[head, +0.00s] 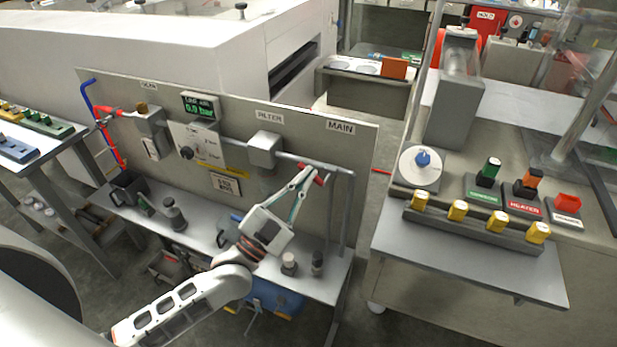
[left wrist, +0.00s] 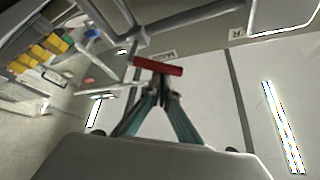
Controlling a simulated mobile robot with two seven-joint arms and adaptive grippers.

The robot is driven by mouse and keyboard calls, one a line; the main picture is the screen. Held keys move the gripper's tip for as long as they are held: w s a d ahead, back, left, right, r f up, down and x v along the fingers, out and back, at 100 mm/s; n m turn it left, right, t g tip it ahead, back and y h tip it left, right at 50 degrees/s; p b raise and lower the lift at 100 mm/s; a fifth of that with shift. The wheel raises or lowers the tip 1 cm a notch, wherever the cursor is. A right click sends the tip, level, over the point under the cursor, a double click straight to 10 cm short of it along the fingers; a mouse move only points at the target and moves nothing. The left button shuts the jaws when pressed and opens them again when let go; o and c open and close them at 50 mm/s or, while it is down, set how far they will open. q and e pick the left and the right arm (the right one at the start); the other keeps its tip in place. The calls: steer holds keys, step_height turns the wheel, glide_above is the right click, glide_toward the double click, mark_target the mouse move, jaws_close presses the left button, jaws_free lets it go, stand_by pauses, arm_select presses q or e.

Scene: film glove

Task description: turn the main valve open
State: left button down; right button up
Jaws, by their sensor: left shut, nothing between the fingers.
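The main valve's red handle (head: 321,179) sits on the pipe below the MAIN label (head: 340,127), at the right end of the upright panel. In the left wrist view the red handle (left wrist: 158,65) lies crosswise just beyond my fingertips. My left gripper (head: 306,172) is shut with nothing between its fingers, its tips close beside the handle. In the left wrist view the tips of the left gripper (left wrist: 164,92) meet just short of the handle; I cannot tell whether they touch it. My right gripper is not in view.
The grey panel (head: 228,122) carries a pipe, a filter box (head: 264,149), a gauge reading 0.0 bar (head: 201,106) and another red handle (head: 115,112) at left. The shelf below (head: 322,288) holds small containers. A bench with knobs (head: 470,263) stands at right.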

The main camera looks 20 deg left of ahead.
arm_select(q)
steer(key=shift+a+f+n+t+y, duration=0.25)
steer(key=shift+f+n+t+y, duration=0.15)
steer(key=shift+n+y, duration=1.2)
steer(key=shift+a+f+n+t+y, duration=0.2)
steer(key=shift+f+n+t+y, duration=0.45)
steer(key=shift+n, duration=1.6)
steer(key=shift+a+f+n+t+y, duration=0.15)
steer(key=shift+a+f+n+y, duration=0.1)
steer(key=shift+n+y, duration=1.45)
steer(key=shift+n+h, duration=0.25)
steer(key=shift+n, duration=0.1)
